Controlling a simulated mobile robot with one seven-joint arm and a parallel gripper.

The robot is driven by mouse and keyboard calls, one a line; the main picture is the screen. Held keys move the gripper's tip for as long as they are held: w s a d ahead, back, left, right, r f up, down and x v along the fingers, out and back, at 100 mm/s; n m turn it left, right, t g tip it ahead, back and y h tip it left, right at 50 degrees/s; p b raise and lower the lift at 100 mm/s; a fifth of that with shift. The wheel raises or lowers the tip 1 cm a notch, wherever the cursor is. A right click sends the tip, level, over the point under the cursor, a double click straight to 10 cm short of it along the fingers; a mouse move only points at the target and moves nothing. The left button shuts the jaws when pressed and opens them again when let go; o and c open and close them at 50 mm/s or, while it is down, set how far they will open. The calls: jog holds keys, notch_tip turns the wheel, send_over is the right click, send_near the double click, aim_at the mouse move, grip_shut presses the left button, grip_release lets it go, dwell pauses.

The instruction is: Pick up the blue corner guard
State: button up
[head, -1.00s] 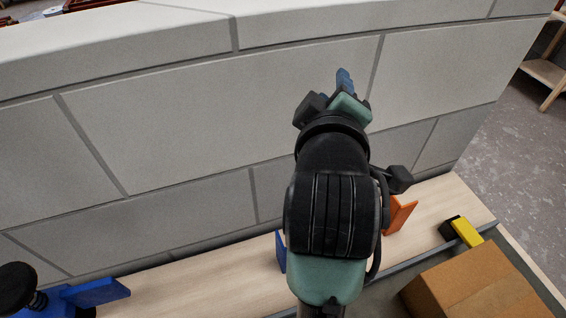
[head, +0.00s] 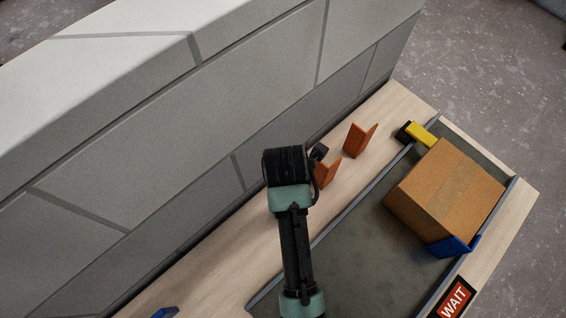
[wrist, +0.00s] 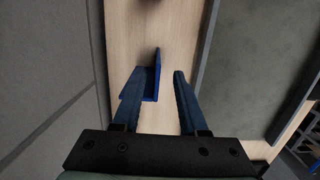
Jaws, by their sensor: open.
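A blue corner guard (wrist: 157,75) stands on the pale wooden bench top in the wrist view. My gripper (wrist: 159,72) is open, with one dark blue finger on each side of the guard's upright flange. The flange is closer to the left finger, which covers part of the guard; I cannot tell whether they touch. In the head view my arm hides the gripper and this guard. Another blue corner guard (head: 453,247) sits against the lower corner of the cardboard box.
Orange corner guards (head: 360,138) (head: 328,173) stand on the bench. A grey block wall (head: 150,150) runs along its left side. A grey tray (head: 365,255) holds the cardboard box (head: 447,190). A yellow and black object (head: 421,134) lies beyond the box. A blue part (head: 163,313) shows at the bottom edge.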

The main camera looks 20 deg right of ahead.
jog(key=shift+w+f+p, duration=0.15)
jog(key=shift+f+p, duration=0.5)
jog(key=shift+f, duration=3.1)
grip_shut()
